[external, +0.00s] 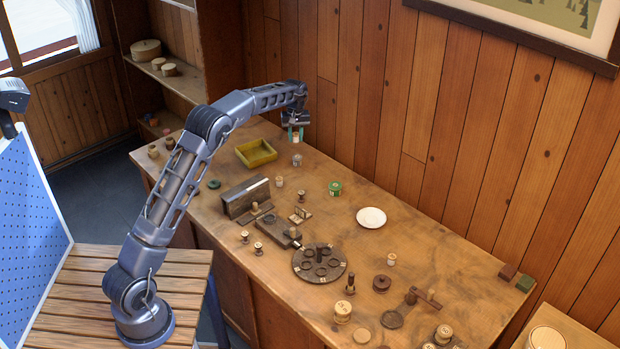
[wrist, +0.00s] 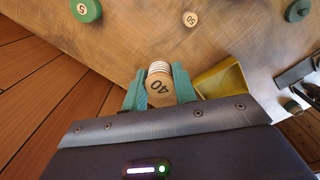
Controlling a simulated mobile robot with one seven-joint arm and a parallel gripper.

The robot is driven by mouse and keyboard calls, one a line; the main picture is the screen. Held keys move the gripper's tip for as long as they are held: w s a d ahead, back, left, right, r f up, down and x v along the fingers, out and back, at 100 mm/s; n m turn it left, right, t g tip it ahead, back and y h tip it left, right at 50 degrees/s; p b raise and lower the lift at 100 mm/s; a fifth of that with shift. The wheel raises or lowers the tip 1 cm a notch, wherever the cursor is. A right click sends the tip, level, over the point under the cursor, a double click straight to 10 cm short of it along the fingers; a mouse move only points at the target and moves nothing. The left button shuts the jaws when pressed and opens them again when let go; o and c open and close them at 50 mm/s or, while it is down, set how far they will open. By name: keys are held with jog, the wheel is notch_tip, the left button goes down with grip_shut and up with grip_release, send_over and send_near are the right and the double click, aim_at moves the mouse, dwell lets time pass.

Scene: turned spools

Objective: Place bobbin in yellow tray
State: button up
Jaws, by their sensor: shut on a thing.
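My gripper (external: 296,133) is at the far end of the bench, above the table top and to the right of the yellow tray. Its green fingers are shut on a pale wooden bobbin (wrist: 160,92) marked 40, with white thread at its far end; the wrist view shows it between the fingertips (wrist: 160,75). The yellow tray (external: 256,152) is a shallow, square, open box on the bench and looks empty in the external view. In the wrist view its edge (wrist: 222,80) shows just right of the fingers, partly hidden by my gripper.
A small spool (external: 297,160) stands below and near my gripper. A green spool (external: 335,188), a white plate (external: 371,217), a dark block (external: 246,197) and a round dark holder (external: 319,264) are nearer the front. The plank wall (external: 350,90) rises close behind my gripper.

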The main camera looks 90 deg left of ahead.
send_over(255, 155)
jog(key=w+d, duration=0.1)
jog(key=d, duration=0.4)
jog(key=f, duration=2)
jog(key=shift+s+a, duration=0.1)
jog(key=shift+s, duration=0.1)
jog(key=shift+f, duration=0.15)
jog(key=o, duration=0.9)
jog(key=shift+o, duration=0.2)
notch_tip(255, 155, up, 12)
